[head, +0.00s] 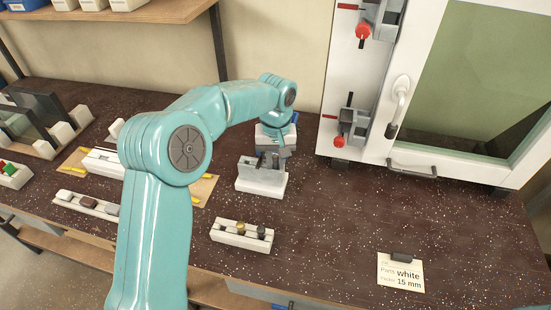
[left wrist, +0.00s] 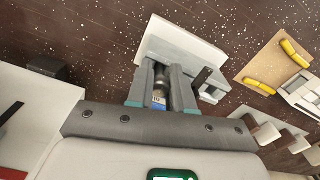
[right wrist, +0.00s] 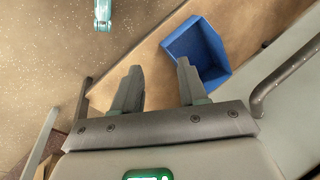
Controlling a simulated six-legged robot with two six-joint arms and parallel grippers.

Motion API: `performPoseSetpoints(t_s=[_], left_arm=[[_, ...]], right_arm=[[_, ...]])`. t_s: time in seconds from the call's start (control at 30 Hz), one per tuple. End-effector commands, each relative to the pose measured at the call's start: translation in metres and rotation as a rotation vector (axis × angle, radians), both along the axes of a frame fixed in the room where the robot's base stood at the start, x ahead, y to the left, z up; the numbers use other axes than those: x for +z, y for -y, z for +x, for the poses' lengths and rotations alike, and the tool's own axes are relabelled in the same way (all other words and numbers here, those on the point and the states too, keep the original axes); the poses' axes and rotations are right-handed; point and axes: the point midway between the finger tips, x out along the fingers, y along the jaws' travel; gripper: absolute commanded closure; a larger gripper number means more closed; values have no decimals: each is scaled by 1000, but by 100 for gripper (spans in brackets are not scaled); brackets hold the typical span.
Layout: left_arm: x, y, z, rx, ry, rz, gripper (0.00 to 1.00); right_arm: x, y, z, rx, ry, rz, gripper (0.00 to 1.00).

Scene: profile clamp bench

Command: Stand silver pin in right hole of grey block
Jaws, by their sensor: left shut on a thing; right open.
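The grey block (head: 262,181), pale with a raised back part, stands on the dark speckled bench in the head view. It also shows in the left wrist view (left wrist: 185,45), beyond the fingers. My left gripper (head: 268,160) is at the block, with its fingers pointing down over it. In the left wrist view, the left gripper (left wrist: 160,88) is shut on a small metallic cylinder, the silver pin (left wrist: 160,98), mostly hidden between the fingers. The block's holes, and whether the pin is in one, cannot be made out. My right gripper (right wrist: 157,88) is open and empty, away from the block.
A white rack (head: 228,239) with a brass and a dark pin stands in front of the block. Another low rack (head: 72,204) is at left. A white-framed window panel (head: 400,162) with red-handled clamps stands at right. A blue bin (right wrist: 212,62) is near my right gripper.

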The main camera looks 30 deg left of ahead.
Motion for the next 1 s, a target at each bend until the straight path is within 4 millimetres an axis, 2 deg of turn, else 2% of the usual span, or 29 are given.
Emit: performPoseSetpoints(t_s=[0.03,0.07,0.1,0.13,0.17,0.83,1.0], left_arm=[[0,0,0,0,-1,0,100],[0,0,0,0,-1,0,76],[0,0,0,0,-1,0,63],[0,0,0,0,-1,0,53],[0,0,0,0,-1,0,49],[0,-1,0,1,-2,1,49],[8,-1,0,1,0,1,49]], right_arm=[[0,0,0,0,0,0,57],[0,0,0,0,0,0,57],[0,0,0,0,0,0,57],[0,0,0,0,0,0,57],[0,0,0,0,0,0,57],[0,0,0,0,0,0,57],[7,0,0,0,0,0,57]])
